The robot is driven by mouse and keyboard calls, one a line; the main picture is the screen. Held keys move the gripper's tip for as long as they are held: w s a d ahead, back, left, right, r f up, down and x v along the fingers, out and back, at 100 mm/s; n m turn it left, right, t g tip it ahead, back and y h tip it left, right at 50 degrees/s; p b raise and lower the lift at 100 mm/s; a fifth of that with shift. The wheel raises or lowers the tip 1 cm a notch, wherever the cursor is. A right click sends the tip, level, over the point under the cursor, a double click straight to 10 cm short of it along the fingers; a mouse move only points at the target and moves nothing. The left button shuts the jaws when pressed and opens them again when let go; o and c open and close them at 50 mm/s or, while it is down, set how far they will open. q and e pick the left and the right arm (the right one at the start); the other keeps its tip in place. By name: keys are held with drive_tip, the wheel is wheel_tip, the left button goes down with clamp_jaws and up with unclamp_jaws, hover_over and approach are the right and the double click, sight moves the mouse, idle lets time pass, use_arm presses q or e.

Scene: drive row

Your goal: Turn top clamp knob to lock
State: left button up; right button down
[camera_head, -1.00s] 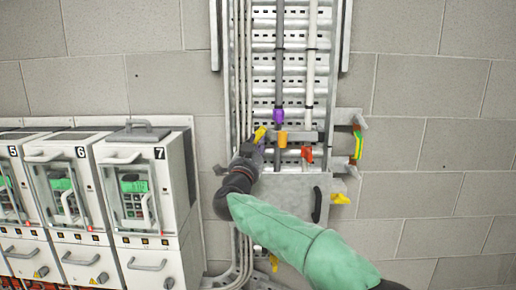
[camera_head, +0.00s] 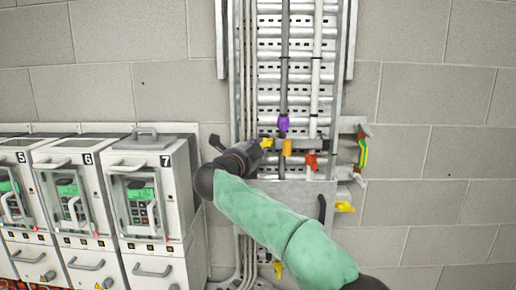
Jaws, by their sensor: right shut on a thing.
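The cable ladder (camera_head: 284,60) on the wall carries a grey cable (camera_head: 284,85) with a purple end (camera_head: 284,124) and a white cable (camera_head: 317,80) with a red end (camera_head: 311,161). An orange piece (camera_head: 287,147) sits below the purple end on a grey cross bar. A yellow knob (camera_head: 266,143) shows at the left end of this bar. My right gripper (camera_head: 254,149) is at this knob, and its jaws are closed on it. Its arm hides the lower left of the ladder. My left gripper is not in view.
A metal box (camera_head: 300,189) with a black handle is below the bar. Drive cabinets (camera_head: 151,190) stand at the left. The wall at right is clear.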

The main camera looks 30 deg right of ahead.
drive_tip(key=shift+m, duration=0.6)
drive_tip(key=c, duration=1.1)
unclamp_jaws()
drive_tip(key=shift+a, duration=0.1)
drive_tip(key=v, duration=1.2)
drive_tip(key=shift+r, duration=0.2)
drive_tip(key=shift+w, duration=0.1)
